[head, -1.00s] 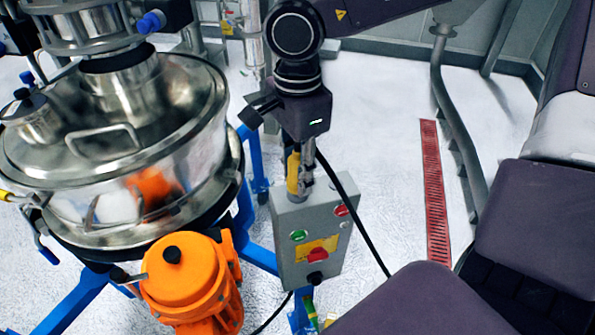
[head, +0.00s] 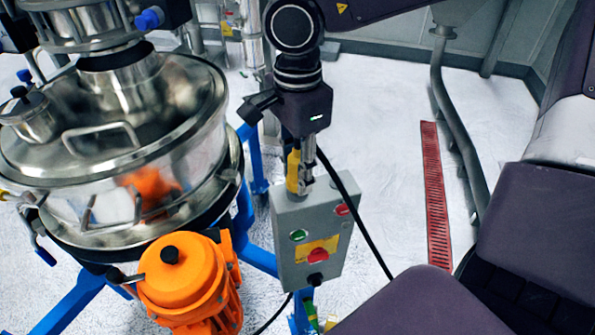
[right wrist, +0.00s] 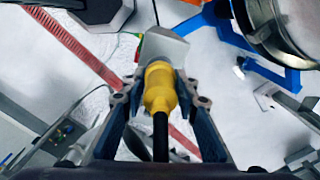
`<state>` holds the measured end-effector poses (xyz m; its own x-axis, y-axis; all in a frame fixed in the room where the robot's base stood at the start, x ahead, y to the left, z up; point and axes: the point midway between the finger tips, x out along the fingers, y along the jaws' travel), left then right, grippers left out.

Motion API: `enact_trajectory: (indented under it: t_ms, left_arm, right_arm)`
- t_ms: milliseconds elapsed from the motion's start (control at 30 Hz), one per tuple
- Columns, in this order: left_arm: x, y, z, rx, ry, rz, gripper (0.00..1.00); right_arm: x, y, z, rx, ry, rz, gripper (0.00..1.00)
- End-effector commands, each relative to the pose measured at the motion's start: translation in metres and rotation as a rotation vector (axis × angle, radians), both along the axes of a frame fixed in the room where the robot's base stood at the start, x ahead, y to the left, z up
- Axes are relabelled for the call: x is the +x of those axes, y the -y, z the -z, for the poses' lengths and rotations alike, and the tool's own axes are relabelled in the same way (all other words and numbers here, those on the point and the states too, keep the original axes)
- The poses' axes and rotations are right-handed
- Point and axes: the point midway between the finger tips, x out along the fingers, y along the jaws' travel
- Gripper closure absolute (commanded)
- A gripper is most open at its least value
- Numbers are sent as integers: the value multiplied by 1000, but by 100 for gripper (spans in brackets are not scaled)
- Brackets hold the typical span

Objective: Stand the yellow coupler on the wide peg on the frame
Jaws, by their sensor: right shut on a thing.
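The yellow coupler (head: 293,171) is upright between the fingers of my right gripper (head: 301,178), just above or behind the top of the grey control box in the head view. In the right wrist view the coupler (right wrist: 158,88) sits between the two fingers of the right gripper (right wrist: 161,98), which is shut on it. A black cable (right wrist: 160,137) runs from the coupler toward the camera. I cannot make out the wide peg; the coupler, fingers or box may hide it. I cannot tell whether the coupler touches anything below. My left gripper is not in view.
The grey control box (head: 308,266) with coloured buttons stands close below the right gripper. The steel sifter (head: 120,130), orange motor (head: 183,277) and blue frame legs (head: 244,213) are to the left. A red floor grate (head: 435,195) and open floor lie to the right.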

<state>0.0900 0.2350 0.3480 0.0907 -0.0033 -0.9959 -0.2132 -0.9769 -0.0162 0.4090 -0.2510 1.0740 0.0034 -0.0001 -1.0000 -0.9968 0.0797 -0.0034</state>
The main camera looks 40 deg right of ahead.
Motion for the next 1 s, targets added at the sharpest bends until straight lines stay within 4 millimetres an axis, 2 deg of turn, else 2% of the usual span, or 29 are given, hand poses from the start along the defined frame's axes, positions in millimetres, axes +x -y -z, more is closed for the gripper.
enact_trajectory:
  t_ms: [1000]
  left_arm:
    - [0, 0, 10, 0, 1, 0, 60]
  right_arm:
    - [0, 0, 4, 0, -1, 0, 100]
